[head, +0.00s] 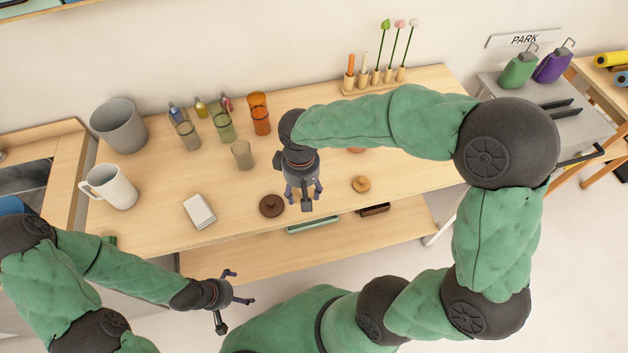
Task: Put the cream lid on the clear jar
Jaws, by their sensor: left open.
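A light tan round lid with a knob (360,184), the nearest to cream that I see, lies on the table right of my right gripper. A greyish see-through jar (188,135) stands at the back left. A small beige-grey cup (242,155) stands nearer the middle; I cannot tell for sure which is the clear jar. My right gripper (304,193) points down over the table's front part, fingers spread, empty, between a dark brown lid (271,206) and the tan lid. My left gripper (241,287) is open and empty in front of the table, low and left.
Green (222,121) and orange (259,113) jars stand beside the greyish one. A grey bin (119,125), white mug (110,187) and white block (199,211) are on the left. An orange piece (356,150) is partly hidden by my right arm. A flower rack (375,80) stands behind.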

